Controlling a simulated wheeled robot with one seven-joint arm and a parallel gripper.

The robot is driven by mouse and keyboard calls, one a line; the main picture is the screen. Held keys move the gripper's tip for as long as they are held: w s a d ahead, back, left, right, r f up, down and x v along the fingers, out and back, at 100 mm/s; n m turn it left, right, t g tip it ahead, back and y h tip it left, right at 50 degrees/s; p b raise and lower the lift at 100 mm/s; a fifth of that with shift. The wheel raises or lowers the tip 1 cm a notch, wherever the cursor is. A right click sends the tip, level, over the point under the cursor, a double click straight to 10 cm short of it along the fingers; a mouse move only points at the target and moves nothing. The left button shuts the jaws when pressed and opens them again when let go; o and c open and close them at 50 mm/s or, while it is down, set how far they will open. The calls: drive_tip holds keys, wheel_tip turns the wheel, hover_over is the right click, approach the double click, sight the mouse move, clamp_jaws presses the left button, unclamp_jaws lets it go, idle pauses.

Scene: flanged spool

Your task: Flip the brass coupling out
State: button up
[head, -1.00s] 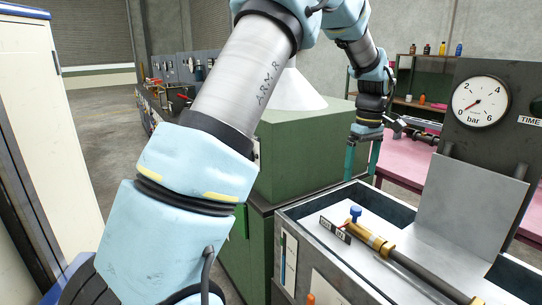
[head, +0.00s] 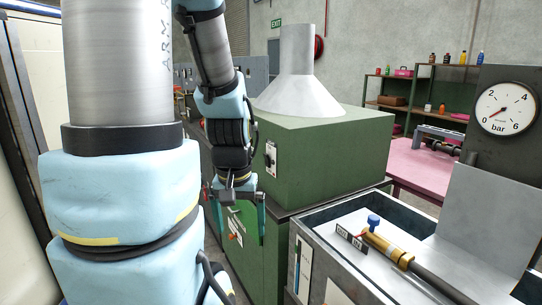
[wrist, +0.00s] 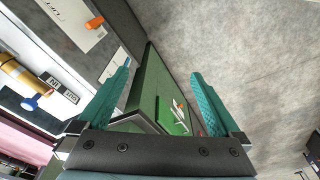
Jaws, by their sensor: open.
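The brass coupling (head: 392,248) lies on the pale top inside the grey open-topped bench at the right, in line with a grey rod. In the wrist view the coupling (wrist: 20,74) is at the left edge, and the label plate shows IN and a second word that seems to be OUT. My gripper (head: 241,226) is open and empty, with teal fingers pointing down, left of the bench and apart from the coupling. Its fingers also show in the wrist view (wrist: 161,76).
A green cabinet (head: 325,150) with a grey cone hood stands behind my gripper. The bench's grey wall (head: 318,253) lies between my gripper and the coupling. An upright grey plate (head: 484,215) and a gauge panel (head: 505,110) stand behind the coupling. A pink table (head: 420,168) is further back.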

drive_tip(key=c, duration=0.4)
drive_tip(key=shift+w+d+f+b, duration=0.2)
drive_tip(key=shift+w+d+b, duration=0.15)
drive_tip(key=shift+d, duration=0.1)
drive_tip(key=c, duration=0.3)
drive_tip(key=w+d+m+b, duration=0.1)
drive_tip(key=d, duration=0.1)
drive_tip(key=w+d+f+m+b, duration=0.1)
drive_tip(key=d, duration=0.2)
drive_tip(key=w+d+m+t+b, duration=0.1)
drive_tip(key=w+d, duration=0.1)
drive_tip(key=d, duration=0.1)
drive_tip(key=shift+d+f+m, duration=0.25)
drive_tip(key=shift+m, duration=0.15)
clamp_jaws()
drive_tip(key=s+d+r+m+t+h+b, duration=0.1)
drive_tip(key=d+m+b, duration=0.3)
drive_tip(key=d, duration=0.9)
drive_tip(key=s+d+r+m+t+h+b, duration=0.1)
drive_tip(key=s+d+m+t+b, duration=0.1)
drive_tip(key=d, duration=1.2)
drive_tip(key=shift+s+m+t+b, duration=0.2)
drive_tip(key=shift+m+t+b, duration=0.4)
drive_tip(key=shift+m+b, duration=0.4)
drive_tip(key=shift+d+r, duration=0.1)
